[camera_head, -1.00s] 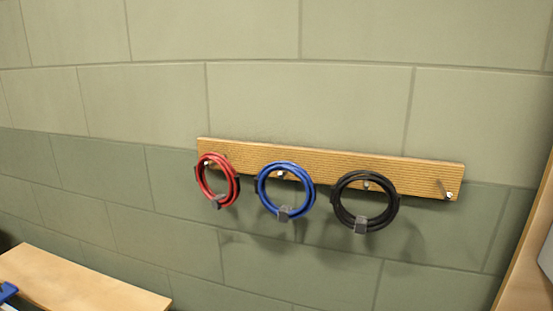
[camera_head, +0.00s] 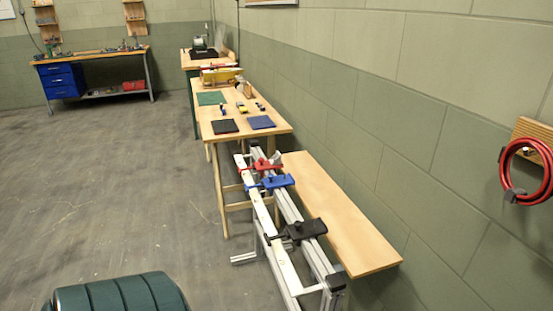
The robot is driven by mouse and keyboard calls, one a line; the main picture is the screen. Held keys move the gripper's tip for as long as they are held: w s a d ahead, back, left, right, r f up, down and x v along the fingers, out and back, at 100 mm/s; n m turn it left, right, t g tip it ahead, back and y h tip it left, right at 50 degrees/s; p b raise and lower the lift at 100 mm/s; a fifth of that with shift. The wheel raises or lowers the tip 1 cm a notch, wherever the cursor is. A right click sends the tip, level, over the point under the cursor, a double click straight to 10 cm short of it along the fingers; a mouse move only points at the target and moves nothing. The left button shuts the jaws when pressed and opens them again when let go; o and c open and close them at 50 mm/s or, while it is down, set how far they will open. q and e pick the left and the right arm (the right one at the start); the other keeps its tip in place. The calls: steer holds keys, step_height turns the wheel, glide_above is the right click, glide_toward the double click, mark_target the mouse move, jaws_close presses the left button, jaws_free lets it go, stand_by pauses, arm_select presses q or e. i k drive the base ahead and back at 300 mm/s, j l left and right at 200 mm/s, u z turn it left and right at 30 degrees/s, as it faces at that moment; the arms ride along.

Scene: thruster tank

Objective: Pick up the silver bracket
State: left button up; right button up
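I cannot pick out the silver bracket with certainty. A small grey piece (camera_head: 275,158) sits by the red clamp at the far end of the aluminium rail frame; it is too small to tell what it is. Small items lie on the wooden table (camera_head: 272,131) beyond the frame, too small to name. Neither of my grippers is in view.
The rail frame (camera_head: 277,231) carries red (camera_head: 262,164), blue (camera_head: 272,183) and black (camera_head: 301,230) clamps. A wooden shelf (camera_head: 345,225) runs beside it. A dark green ribbed object (camera_head: 120,292) is at bottom left. Open floor (camera_head: 120,190) lies left. A red coil (camera_head: 527,170) hangs right.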

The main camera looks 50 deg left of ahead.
mark_target(278, 156)
steer(key=u, duration=1.7)
steer(key=z, duration=0.7)
steer(key=i+j+z, duration=0.1)
steer(key=j+z, duration=1.2)
steer(key=j, duration=0.45)
steer(key=k+j, duration=0.15)
steer(key=j, duration=0.4)
steer(key=j+z, duration=0.15)
steer(key=j, duration=0.35)
steer(key=k+j, duration=0.15)
steer(key=j, duration=0.4)
steer(key=z, duration=0.05)
